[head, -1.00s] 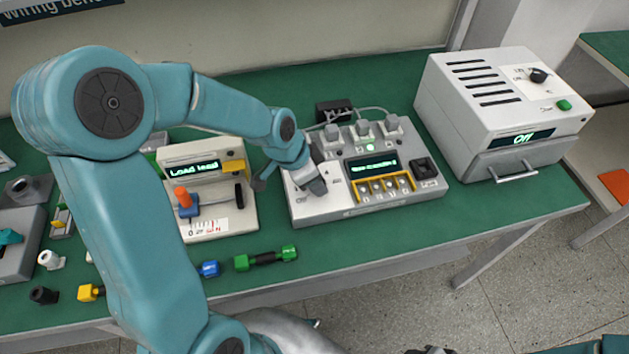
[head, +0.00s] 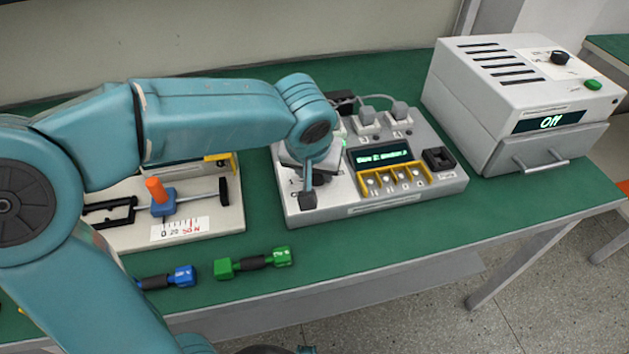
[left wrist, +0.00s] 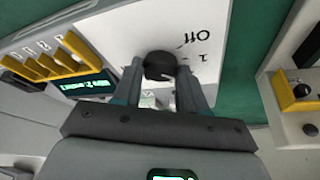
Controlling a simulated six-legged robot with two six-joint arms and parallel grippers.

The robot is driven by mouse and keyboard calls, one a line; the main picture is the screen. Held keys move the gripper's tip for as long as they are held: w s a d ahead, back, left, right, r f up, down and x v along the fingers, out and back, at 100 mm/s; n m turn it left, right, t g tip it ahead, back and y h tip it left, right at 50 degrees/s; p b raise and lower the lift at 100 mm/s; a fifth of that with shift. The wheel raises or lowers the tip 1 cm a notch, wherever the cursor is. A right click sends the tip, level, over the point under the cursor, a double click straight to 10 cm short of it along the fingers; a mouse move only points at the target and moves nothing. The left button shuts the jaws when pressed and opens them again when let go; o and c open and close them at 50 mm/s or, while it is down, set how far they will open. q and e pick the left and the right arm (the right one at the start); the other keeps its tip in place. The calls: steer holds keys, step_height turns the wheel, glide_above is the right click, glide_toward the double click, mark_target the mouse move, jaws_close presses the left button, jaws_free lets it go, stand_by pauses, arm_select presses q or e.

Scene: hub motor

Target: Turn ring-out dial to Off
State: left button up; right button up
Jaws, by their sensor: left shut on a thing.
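The ring-out unit (head: 370,208) is a light grey box on the green bench, with a lit green display (head: 381,157) and a yellow-framed row of numbered sockets. Its dial (left wrist: 160,65) is a dark round knob on the white panel, seen in the left wrist view with "Off" and "1" printed beside it. My left gripper (left wrist: 162,77) is shut on the dial, one finger on each side. In the head view my left gripper (head: 308,182) is over the unit's left part and hides the dial.
A grey oven-like box (head: 520,100) with a display reading "Off" stands to the right. A pull-test stand with an orange handle (head: 157,190) is left of the unit. Green (head: 252,263) and blue (head: 168,278) connectors lie in front.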

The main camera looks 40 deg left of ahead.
arm_select(q)
steer(key=n+b, duration=0.1)
steer(key=n+y, duration=0.1)
steer(key=shift+d+f+n+g+b, duration=0.15)
steer(key=shift+f+n+g+b, duration=0.15)
steer(key=shift+n+g+b, duration=0.1)
steer(key=n+g+b, duration=0.1)
steer(key=n, duration=0.2)
steer(key=shift+w+d+r+n+y, duration=0.1)
steer(key=shift+n+y, duration=0.2)
steer(key=shift+y, duration=0.1)
steer(key=n+g, duration=0.1)
steer(key=n, duration=0.2)
steer(key=shift+w+n+y, duration=0.1)
steer(key=shift+n+y, duration=0.2)
steer(key=shift+w+n+g, duration=0.1)
steer(key=shift+n+g, duration=0.8)
steer(key=shift+n, duration=1.1)
steer(key=shift+d, duration=0.1)
steer(key=o, duration=1.1)
steer(key=shift+c, duration=0.2)
steer(key=shift+r, duration=0.1)
steer(key=shift+r, duration=0.1)
